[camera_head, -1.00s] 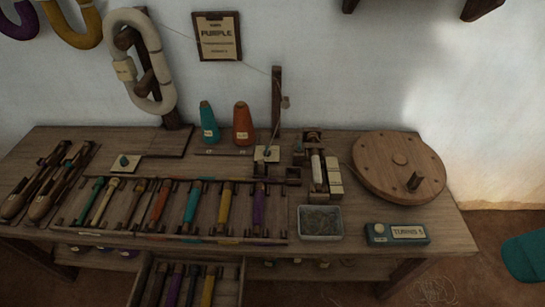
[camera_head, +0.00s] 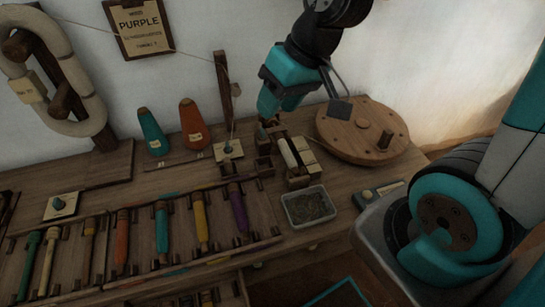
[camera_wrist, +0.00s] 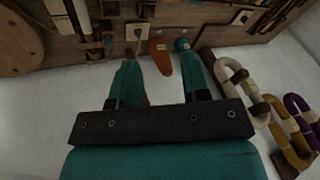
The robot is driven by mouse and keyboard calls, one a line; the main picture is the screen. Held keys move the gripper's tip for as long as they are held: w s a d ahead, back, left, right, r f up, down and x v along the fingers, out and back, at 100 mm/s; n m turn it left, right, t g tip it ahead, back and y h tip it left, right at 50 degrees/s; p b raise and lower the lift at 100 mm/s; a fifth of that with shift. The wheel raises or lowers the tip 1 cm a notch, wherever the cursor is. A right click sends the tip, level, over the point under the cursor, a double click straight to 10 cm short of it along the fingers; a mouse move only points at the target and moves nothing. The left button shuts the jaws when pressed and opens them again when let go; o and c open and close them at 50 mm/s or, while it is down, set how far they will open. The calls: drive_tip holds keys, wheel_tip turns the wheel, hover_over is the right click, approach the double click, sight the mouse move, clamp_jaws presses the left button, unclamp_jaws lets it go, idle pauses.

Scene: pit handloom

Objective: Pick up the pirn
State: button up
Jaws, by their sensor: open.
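Several coloured pirns lie side by side in the wooden rack on the bench in the head view, among them a purple pirn (camera_head: 239,208), a yellow one (camera_head: 201,218), a teal one (camera_head: 162,228) and an orange one (camera_head: 122,238). A pale, bare-looking pirn (camera_head: 287,153) sits in the small winder to their right. My gripper (camera_head: 268,118) hangs above the back of the bench near the winder, its fingertips hard to make out. In the wrist view my gripper (camera_wrist: 160,62) shows two teal fingers spread apart with nothing held between them.
Teal (camera_head: 152,132) and orange (camera_head: 194,125) cones stand behind the rack. A round wooden wheel (camera_head: 365,130) lies at right, with a metal tray (camera_head: 308,206) in front of the winder. A PURPLE sign (camera_head: 138,27) and a pale yarn hank (camera_head: 50,75) hang on the wall.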

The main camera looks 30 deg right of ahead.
drive_tip(key=w+d+f+m+t+h+b, duration=0.25)
drive_tip(key=w+d+f+m+b, duration=0.35)
drive_tip(key=d+f, duration=0.75)
drive_tip(key=n, duration=0.1)
hover_over(287, 147)
drive_tip(key=s, duration=0.2)
drive_tip(key=f, duration=1)
drive_tip(key=shift+d+f, duration=0.35)
drive_tip(key=shift+f, duration=0.05)
drive_tip(key=shift+s+x, duration=0.2)
drive_tip(key=shift+x, duration=2.7)
drive_tip(key=shift+a+f, duration=0.1)
drive_tip(key=c, duration=0.7)
